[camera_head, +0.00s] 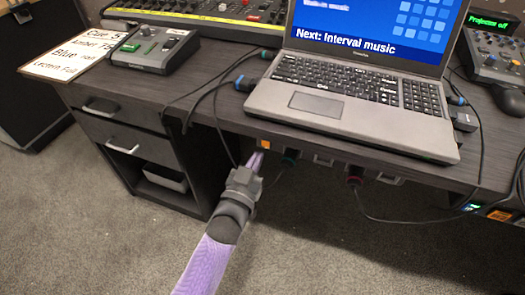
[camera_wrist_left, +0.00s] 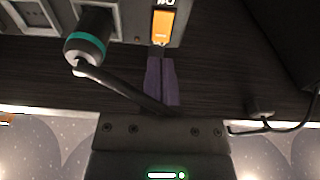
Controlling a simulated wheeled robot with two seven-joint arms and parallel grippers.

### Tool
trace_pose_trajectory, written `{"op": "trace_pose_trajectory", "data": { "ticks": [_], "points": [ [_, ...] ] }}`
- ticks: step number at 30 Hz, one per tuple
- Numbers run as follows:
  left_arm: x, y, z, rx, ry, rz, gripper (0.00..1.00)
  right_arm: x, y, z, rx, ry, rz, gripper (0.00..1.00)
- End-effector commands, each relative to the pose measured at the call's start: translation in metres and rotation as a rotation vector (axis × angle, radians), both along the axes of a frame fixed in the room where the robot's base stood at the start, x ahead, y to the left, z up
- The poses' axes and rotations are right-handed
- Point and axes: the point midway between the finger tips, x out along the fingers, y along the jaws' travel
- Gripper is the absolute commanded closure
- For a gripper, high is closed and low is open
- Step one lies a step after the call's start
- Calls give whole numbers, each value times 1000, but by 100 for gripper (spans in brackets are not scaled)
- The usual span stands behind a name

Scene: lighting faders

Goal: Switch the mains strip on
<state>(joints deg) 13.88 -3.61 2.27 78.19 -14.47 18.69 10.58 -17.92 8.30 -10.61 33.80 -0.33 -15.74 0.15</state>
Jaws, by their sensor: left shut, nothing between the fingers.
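The mains strip (camera_head: 322,160) runs under the front edge of the desk, with plugs and sockets along it. Its orange rocker switch (camera_head: 264,144) is at the strip's left end in the head view. In the left wrist view the orange switch (camera_wrist_left: 163,29) looks bright, with a small, partly cut-off label above it. My left gripper (camera_head: 259,157) is shut and empty, its purple fingers (camera_wrist_left: 161,77) pointing at the switch's near end. The tips are close to the switch; I cannot tell whether they touch. My right gripper is not in view.
A plug with a teal ring (camera_wrist_left: 88,42) sits in the strip beside the switch, its black cable crossing near my fingers. A laptop (camera_head: 340,108), a small fader box (camera_head: 153,48) and a cue card (camera_head: 75,55) are on the desk. Drawers (camera_head: 115,115) stand left of my arm.

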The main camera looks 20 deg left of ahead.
Motion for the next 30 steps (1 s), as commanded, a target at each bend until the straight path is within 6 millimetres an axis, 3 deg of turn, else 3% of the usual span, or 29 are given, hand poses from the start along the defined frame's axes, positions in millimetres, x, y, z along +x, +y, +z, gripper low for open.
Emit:
{"op": "trace_pose_trajectory", "data": {
  "ticks": [3,9,30],
  "points": [
    [20,0,-3,-1,2,0,100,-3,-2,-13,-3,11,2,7],
    [36,-1,3,0,1,0,100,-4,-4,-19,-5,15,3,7],
    [40,0,8,-1,0,0,100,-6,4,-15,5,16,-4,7]
  ]
}}
